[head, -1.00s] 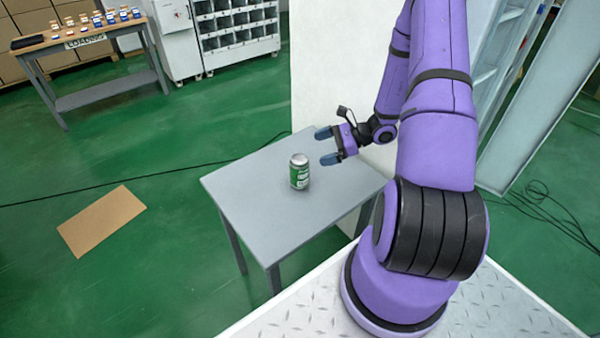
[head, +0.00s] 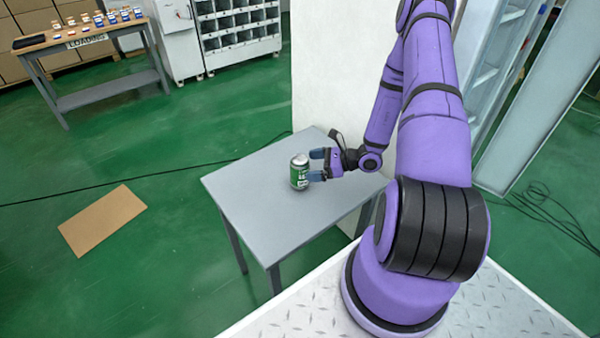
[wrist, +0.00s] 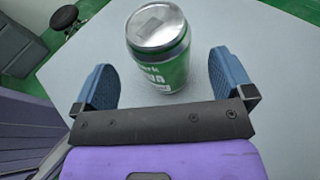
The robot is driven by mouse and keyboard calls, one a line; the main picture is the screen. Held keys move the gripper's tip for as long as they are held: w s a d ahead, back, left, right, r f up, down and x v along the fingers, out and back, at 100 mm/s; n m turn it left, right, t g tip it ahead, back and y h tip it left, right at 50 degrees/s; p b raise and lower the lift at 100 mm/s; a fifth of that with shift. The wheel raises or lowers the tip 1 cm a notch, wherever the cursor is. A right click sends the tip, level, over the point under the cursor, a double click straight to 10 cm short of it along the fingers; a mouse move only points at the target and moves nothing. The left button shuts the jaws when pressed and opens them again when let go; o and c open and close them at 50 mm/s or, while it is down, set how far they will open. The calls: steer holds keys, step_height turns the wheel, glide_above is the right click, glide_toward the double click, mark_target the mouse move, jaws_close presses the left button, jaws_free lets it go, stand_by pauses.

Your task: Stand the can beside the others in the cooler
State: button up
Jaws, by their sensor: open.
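A green and silver can (head: 299,172) stands upright on a small grey table. My gripper (head: 314,164) is beside it on its right, low over the table, with its fingers pointing at the can. In the wrist view the can (wrist: 158,50) stands ahead of the gripper (wrist: 165,82), roughly centred between the two blue fingers. The fingers are apart, with a gap on each side of the can, and its near lower part lies between the fingertips. The cooler's inside and the other cans cannot be made out; a tall glass-fronted cabinet (head: 545,110) at the right may be the cooler.
The grey table (head: 260,222) is otherwise clear. A white panel (head: 335,75) rises behind it. A workbench (head: 85,40) with small boxes stands at the far left. A cardboard sheet (head: 101,220) lies on the green floor, and cables (head: 545,205) lie at the right.

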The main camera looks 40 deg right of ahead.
mark_target(300, 165)
steer(key=x, duration=0.4)
steer(key=shift+w+a+r, duration=0.15)
steer(key=shift+w+a, duration=0.15)
steer(key=shift+w, duration=0.05)
steer(key=c, duration=1.3)
steer(key=shift+r, duration=0.1)
